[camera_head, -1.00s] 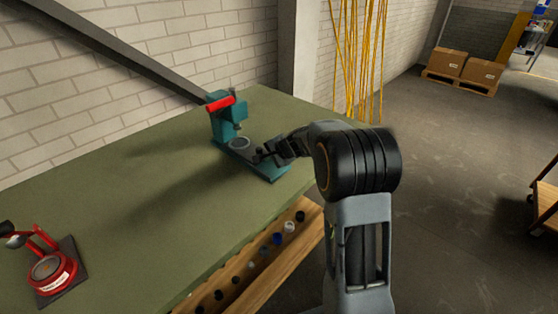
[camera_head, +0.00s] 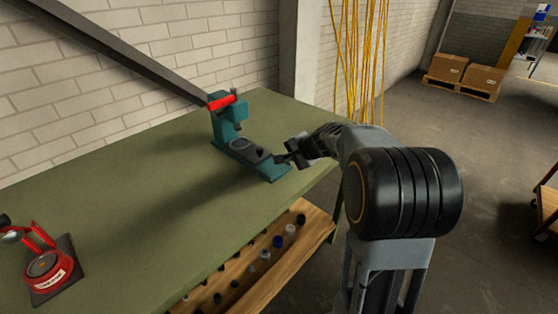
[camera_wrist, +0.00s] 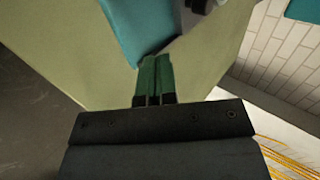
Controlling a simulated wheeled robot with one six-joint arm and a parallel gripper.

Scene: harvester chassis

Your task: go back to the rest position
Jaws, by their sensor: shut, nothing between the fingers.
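My gripper (camera_head: 287,158) is over the right part of the green table (camera_head: 130,190), at the near end of the teal press (camera_head: 222,128) with the red handle. In the wrist view its two green fingertips (camera_wrist: 155,78) are together with nothing between them. The teal base of the press (camera_wrist: 140,28) lies just beyond the fingertips in that view. A small dark piece (camera_head: 259,152) sits on the press base in the head view. I cannot tell whether the fingertips touch the base.
A red press (camera_head: 48,272) stands at the table's left front. A wooden rack (camera_head: 270,275) with several small caps is below the table's edge. Yellow cables (camera_head: 360,60) hang by the wall. Boxes on a pallet (camera_head: 463,75) stand far off. The floor at right is largely clear.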

